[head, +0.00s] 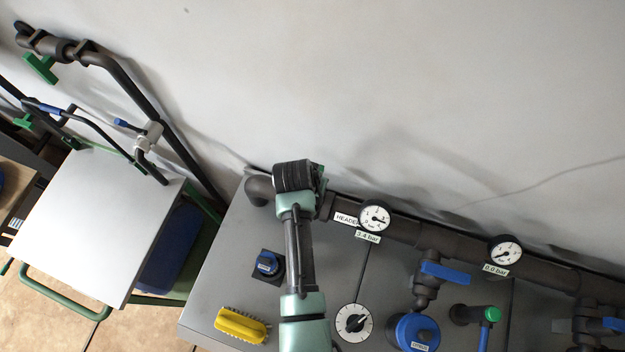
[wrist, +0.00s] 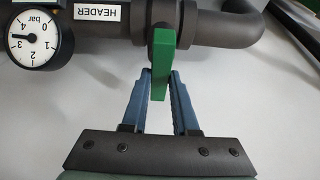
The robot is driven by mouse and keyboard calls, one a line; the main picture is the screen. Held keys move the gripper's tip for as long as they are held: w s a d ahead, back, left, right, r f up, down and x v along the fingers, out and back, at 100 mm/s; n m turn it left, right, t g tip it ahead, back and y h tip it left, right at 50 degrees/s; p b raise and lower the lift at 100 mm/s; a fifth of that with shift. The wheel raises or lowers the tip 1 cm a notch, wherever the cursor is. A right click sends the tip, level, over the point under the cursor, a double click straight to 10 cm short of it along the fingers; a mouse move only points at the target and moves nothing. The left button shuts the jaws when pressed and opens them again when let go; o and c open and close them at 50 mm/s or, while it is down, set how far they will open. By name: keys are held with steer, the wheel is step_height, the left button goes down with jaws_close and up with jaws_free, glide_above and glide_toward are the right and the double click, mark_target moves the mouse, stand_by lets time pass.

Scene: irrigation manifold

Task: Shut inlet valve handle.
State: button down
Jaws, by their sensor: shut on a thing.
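The green valve handle (wrist: 161,62) sits on the dark header pipe (wrist: 230,30), to the right of the HEADER label in the wrist view. It points across the pipe towards my gripper in that picture. The two blue-grey fingers of my gripper (wrist: 161,80) are closed on either side of its lower part. In the head view my gripper (head: 300,178) is at the left end of the pipe by the wall and hides most of the handle; only a green sliver shows at its right side.
A gauge (head: 374,217) labelled 3.4 bar and another gauge (head: 504,252) labelled 0.0 bar stand on the pipe. Right of my arm are a blue valve handle (head: 445,271), a dial (head: 353,323) and a blue round cap (head: 417,333). A yellow brush (head: 241,325) lies on the bench's left.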

steer(key=c, duration=0.7)
jaws_free()
steer(key=b+v, duration=0.2)
steer(key=v, duration=1.1)
step_height(320, 180, up, 3)
steer(key=p, duration=0.3)
steer(key=shift+p, duration=0.4)
